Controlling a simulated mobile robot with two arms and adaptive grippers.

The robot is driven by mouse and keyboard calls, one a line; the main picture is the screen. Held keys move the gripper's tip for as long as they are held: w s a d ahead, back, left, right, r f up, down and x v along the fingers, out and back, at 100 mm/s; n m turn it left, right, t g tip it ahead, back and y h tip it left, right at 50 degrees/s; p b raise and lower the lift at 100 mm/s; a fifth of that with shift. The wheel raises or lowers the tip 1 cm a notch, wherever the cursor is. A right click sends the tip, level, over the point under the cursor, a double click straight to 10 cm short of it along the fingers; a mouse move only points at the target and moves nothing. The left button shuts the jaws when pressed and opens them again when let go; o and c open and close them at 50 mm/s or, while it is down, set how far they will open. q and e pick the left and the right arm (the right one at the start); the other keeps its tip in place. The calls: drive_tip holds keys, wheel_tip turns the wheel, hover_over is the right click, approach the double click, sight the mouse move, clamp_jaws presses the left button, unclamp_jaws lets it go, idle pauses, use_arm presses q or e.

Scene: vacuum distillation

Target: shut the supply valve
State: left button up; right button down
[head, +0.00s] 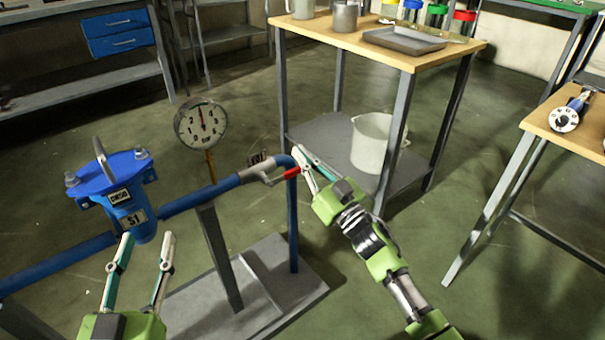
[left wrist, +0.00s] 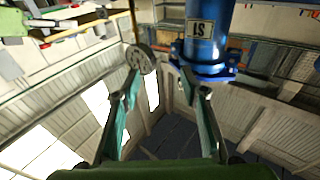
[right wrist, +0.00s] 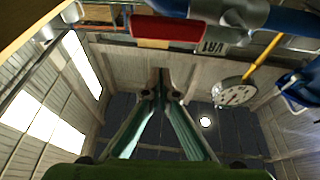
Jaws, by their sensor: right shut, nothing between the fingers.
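The supply valve (head: 262,168) is a grey fitting in the blue pipe, with a red lever handle (head: 292,173) lying roughly along the pipe toward the bend. The red handle also shows at the top of the right wrist view (right wrist: 167,28), beside a VR1 tag (right wrist: 211,46). My right gripper (head: 297,152) is shut and empty, its tips close to the handle and pipe bend; whether they touch is unclear. My left gripper (head: 147,236) is open and empty in front of the blue strainer S1 (head: 128,192).
A pressure gauge (head: 201,124) stands above the pipe. The pipe is held by posts on a grey base plate (head: 300,281). A wooden-topped table (head: 395,52) with a white bucket (head: 370,143) on its lower shelf stands behind the right gripper.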

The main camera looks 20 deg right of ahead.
sight(288, 175)
use_arm(q)
drive_tip(key=s+r+t+h+b, duration=0.1)
drive_tip(key=s+r+t+h, duration=0.1)
drive_tip(key=r+t, duration=0.3)
drive_tip(key=shift+s+d+r+t+b, duration=0.15)
drive_tip(key=shift+s+r+t+b, duration=0.45)
drive_tip(key=shift+r, duration=1.7)
use_arm(e)
drive_tip(key=shift+s+f, duration=0.15)
drive_tip(key=shift+f, duration=1.95)
use_arm(q)
drive_tip(key=shift+s+g+p, duration=0.15)
drive_tip(key=shift+g+p, duration=0.15)
drive_tip(key=shift+g, duration=0.1)
